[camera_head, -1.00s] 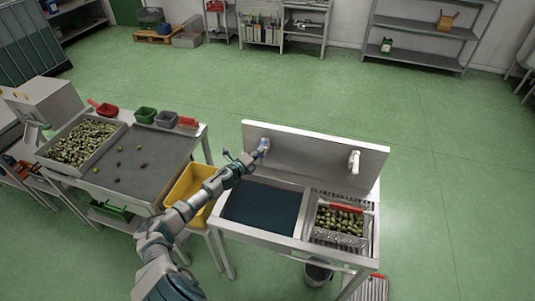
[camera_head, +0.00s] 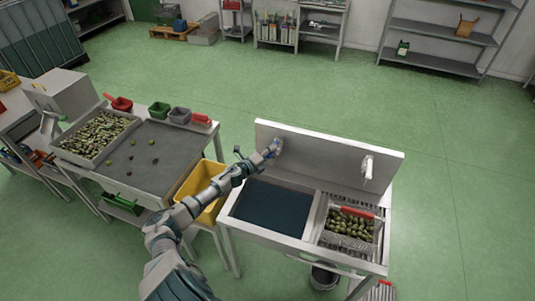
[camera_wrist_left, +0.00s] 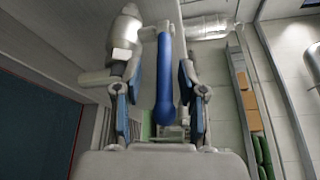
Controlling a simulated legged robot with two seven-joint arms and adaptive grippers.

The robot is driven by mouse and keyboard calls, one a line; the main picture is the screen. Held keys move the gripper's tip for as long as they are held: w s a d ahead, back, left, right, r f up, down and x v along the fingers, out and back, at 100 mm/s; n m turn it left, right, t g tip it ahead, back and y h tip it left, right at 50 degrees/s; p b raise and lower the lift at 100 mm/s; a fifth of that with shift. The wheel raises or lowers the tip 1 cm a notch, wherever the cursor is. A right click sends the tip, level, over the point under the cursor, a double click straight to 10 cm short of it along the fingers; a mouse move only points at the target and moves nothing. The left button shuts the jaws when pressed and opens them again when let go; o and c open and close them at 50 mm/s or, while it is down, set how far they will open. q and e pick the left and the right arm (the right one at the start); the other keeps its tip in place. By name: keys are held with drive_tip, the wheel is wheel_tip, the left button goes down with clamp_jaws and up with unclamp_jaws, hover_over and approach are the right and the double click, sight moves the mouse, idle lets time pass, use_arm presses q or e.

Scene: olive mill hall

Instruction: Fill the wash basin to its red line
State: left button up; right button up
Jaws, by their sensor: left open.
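The wash basin (camera_head: 235,212) is the left bay of the steel sink unit. Dark blue water covers its bottom; I cannot make out the red line. My left gripper (camera_head: 268,153) is at the left end of the splashback, above the basin's back edge. In the left wrist view a blue lever (camera_wrist_left: 165,75) of the tap (camera_wrist_left: 126,35) stands between the open fingers, which show a gap on each side. The gripper hides most of this tap in the head view. My right gripper is out of view.
A wire basket of olives (camera_head: 349,225) with a red handle sits in the sink's right bay. A second tap (camera_head: 367,165) is on the splashback's right. A yellow crate (camera_head: 212,170) and sorting table (camera_head: 188,142) stand left.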

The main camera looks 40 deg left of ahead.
use_arm(q)
drive_tip(key=s+r, duration=0.1)
drive_tip(key=s, duration=1.1)
drive_tip(key=shift+a+r, duration=0.15)
drive_tip(key=shift+a, duration=0.1)
drive_tip(key=shift+o, duration=0.3)
drive_tip(key=shift+w, duration=0.1)
